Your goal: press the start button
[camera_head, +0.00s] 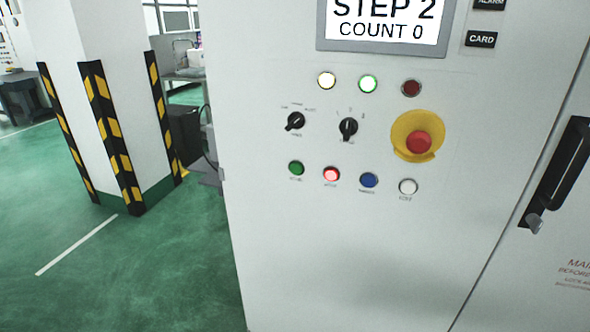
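A light grey control cabinet fills the right of the view. A row of round push buttons sits on its front: a green button (296,168) at the left, a red button (331,175) that looks lit, a blue button (369,180) and a white button (408,187). The small labels under them are too blurred to read, so I cannot tell from lettering which is start. A display (383,29) above reads "STEP 2" and "COUNT 0". My gripper is not in view.
Above the buttons are two black rotary knobs (295,121), a red emergency stop (419,142) on a yellow base, and indicator lamps (368,84). A black door handle (556,172) sticks out at right. A striped pillar (118,135) stands left. Green floor (150,270) is clear.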

